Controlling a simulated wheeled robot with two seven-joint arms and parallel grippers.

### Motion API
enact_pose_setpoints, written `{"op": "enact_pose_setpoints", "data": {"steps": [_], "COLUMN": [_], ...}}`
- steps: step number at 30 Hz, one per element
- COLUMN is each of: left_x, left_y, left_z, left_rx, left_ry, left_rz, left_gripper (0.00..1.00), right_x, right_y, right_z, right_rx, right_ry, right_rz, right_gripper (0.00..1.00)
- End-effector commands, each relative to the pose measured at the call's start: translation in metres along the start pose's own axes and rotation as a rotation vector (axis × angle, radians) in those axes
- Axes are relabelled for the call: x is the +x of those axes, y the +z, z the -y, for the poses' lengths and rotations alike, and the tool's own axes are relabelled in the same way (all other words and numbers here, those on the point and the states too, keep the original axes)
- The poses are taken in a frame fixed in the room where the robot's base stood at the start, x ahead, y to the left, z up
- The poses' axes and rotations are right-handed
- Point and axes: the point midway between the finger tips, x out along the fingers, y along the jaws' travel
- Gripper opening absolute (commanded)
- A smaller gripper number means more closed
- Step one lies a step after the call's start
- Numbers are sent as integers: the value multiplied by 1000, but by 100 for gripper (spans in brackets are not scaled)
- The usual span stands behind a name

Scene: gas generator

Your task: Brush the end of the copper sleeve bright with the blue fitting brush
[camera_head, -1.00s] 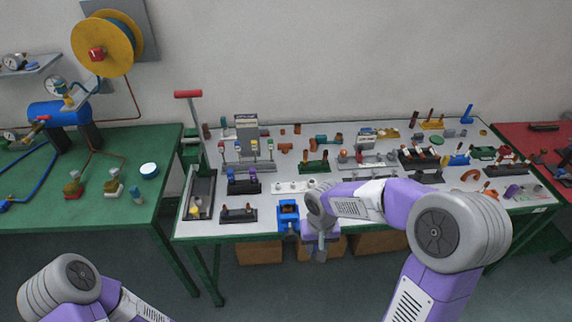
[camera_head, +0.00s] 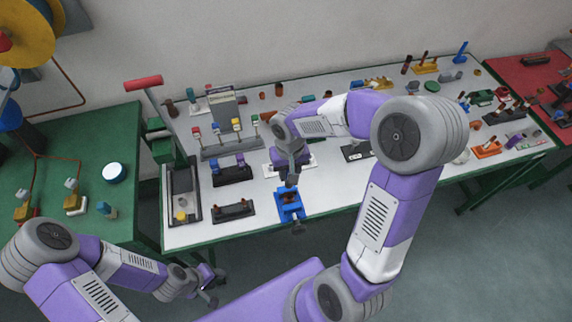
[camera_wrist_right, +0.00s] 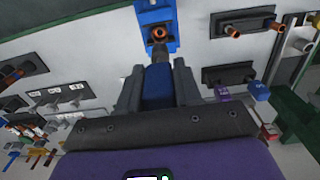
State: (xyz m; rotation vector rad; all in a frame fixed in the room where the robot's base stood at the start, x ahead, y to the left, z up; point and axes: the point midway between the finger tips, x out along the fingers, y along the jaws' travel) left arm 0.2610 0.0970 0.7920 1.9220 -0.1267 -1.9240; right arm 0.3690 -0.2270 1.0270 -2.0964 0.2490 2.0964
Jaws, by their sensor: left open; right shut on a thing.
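A blue vise (camera_head: 290,206) stands at the front edge of the white-topped table. In the right wrist view the vise (camera_wrist_right: 151,15) holds the copper sleeve (camera_wrist_right: 159,34), whose round open end faces the camera. My right gripper (camera_head: 291,170) is just above and behind the vise. It is shut on the blue fitting brush (camera_wrist_right: 157,84), whose dark tip (camera_wrist_right: 160,52) points at the sleeve's end. The tip looks very close to it; I cannot tell if they touch. My left gripper (camera_head: 212,287) is open and empty, low in front of the table.
Black racks with copper pieces (camera_head: 234,210) and purple parts (camera_head: 232,169) stand left of the vise. A long dark tray with a red-handled lever (camera_head: 144,83) is at the table's left end. A green table (camera_head: 100,225) stands further left. My right arm hides part of the tabletop.

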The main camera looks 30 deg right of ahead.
Motion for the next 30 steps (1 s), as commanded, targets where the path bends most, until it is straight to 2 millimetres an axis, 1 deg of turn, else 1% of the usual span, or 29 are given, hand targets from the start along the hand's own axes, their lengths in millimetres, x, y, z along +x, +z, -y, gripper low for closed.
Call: {"op": "enact_pose_setpoints", "data": {"steps": [8,14,24,30], "left_x": [4,16,44,48], "left_y": [0,-1,-2,-3], "left_z": [1,6,16,18], "left_rx": [0,0,0,0], "left_ry": [0,0,0,0], "left_rz": [-1,-1,-1,-1], "left_gripper": [43,43,43,43], "right_x": [2,17,51,57], "right_y": [2,1,1,1], "right_z": [0,0,0,0], "right_rx": [-1,0,-1,-1], "right_ry": [-1,0,0,-1], "right_rz": [0,1,1,0], "right_gripper": [12,12,12,12]}}
